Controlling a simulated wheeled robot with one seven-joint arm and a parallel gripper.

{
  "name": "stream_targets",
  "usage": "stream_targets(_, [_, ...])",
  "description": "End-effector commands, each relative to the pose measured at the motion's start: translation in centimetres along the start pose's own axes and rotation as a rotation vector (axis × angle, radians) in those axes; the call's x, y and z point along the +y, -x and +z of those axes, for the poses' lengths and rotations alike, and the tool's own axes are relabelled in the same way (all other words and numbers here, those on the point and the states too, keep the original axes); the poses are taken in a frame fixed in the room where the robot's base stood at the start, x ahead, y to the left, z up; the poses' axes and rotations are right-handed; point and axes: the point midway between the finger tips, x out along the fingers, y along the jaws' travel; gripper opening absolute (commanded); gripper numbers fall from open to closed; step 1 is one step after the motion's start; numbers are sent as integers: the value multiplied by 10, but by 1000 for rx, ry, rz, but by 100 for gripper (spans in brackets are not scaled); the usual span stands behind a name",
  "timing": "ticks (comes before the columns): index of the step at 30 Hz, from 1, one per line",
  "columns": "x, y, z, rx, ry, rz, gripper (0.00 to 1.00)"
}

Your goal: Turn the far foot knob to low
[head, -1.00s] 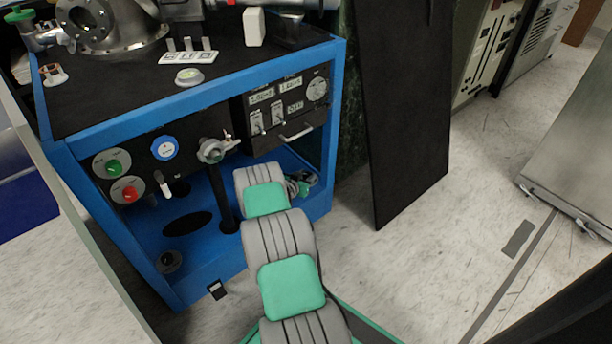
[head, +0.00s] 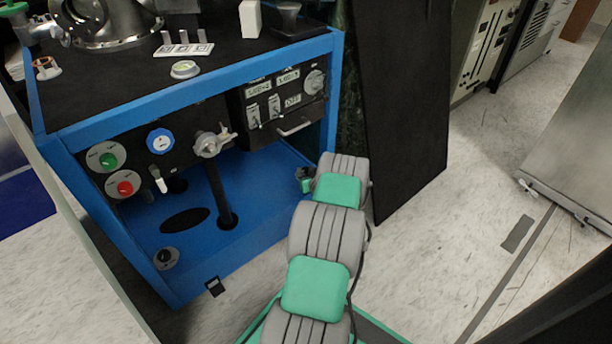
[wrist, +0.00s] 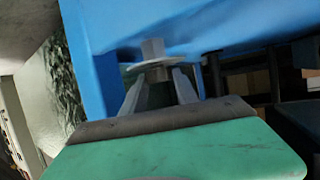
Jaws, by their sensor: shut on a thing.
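In the wrist view, my gripper (wrist: 157,84) has its two grey fingers on either side of a grey metal foot knob (wrist: 153,68), a round disc with a short stem below a blue frame. The fingers are shut on this knob. The knob's setting cannot be read. In the head view, my arm stands in front of the right corner of the blue cart (head: 190,95) and hides the gripper and this knob. Another dark round knob (head: 165,258) sits at the cart's front left corner.
The cart's front has a green button (head: 108,159), a red button (head: 125,188), a blue gauge (head: 160,141) and a valve (head: 212,143). A black panel (head: 400,110) stands right of the cart. The floor (head: 450,240) at the right is mostly clear.

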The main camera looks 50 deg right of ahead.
Motion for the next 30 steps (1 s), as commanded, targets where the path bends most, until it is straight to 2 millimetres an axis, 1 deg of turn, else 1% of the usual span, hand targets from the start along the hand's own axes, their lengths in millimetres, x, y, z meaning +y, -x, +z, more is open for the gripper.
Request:
stream_targets(1, [5,-1,3,0,10,-13,0])
stream_targets(9, [3,-1,2,-2,40,-84,0])
stream_targets(22, [3,-1,1,-4,45,-94,0])
stream_targets(23, [3,-1,1,-4,45,-94,36])
stream_targets(30, [1,-1,1,-4,44,-96,56])
